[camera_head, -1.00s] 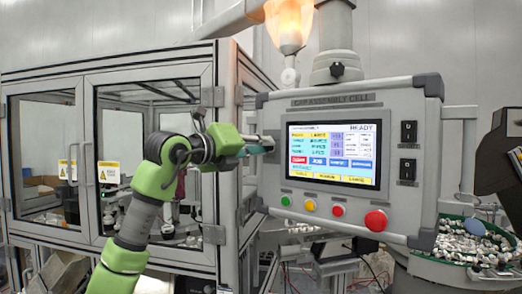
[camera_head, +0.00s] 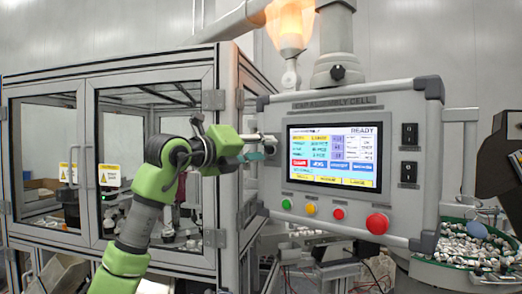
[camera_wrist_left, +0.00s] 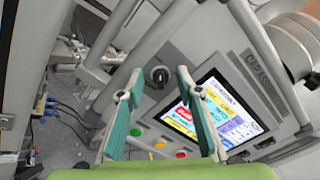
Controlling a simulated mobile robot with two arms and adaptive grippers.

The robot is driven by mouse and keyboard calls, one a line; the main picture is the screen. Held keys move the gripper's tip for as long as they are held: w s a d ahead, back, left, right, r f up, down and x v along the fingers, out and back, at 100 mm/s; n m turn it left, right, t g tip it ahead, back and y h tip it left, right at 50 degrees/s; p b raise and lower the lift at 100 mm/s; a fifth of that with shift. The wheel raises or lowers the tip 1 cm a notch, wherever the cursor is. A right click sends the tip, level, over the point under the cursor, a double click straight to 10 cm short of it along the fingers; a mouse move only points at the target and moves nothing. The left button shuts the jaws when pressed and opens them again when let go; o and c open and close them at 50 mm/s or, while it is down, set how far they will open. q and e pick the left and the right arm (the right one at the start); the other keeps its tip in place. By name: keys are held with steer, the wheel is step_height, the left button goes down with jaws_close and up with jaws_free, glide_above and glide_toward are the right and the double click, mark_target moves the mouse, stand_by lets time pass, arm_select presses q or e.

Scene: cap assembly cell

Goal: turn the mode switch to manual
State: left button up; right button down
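The mode switch, a black rotary knob (camera_wrist_left: 158,76), sits on the grey control panel (camera_wrist_left: 190,45) and shows in the left wrist view between my fingertips. Which way its pointer faces is too small to tell. My left gripper (camera_wrist_left: 159,86) is open, with one green-and-grey finger on each side of the knob in that view, and I see no grip on it. In the head view my left gripper (camera_head: 270,145) is at the left edge of the panel (camera_head: 400,205), left of the screen, and the knob cannot be made out there. My right gripper is not in view.
Right of the knob, the panel has a lit screen (camera_head: 333,155) reading READY. Below it are green, orange and red buttons and a large red button (camera_head: 377,223). Two black switches (camera_head: 409,134) are at the right. A glazed cabinet (camera_head: 150,75) stands behind my left arm.

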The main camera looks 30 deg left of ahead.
arm_select(q)
steer(key=v, duration=1.2)
steer(key=shift+a+f, duration=0.1)
stand_by(0.4)
